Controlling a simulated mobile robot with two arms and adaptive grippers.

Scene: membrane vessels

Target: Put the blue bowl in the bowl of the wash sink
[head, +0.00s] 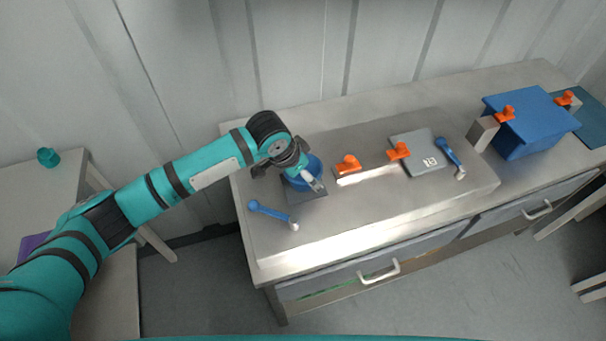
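The blue bowl (293,184) is on the left part of the steel bench, over a dark grey square patch (317,194). My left arm reaches in from the left, and my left gripper (314,184) is over the bowl, hiding much of it. I cannot tell whether its fingers are closed on the rim. My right gripper is not in view.
Blue-handled levers stand at the bench's front left (268,211) and further right (449,152). A grey panel (425,160) and a large blue box (530,120) are to the right. A teal cup (47,157) stands on a side table. The bench front is clear.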

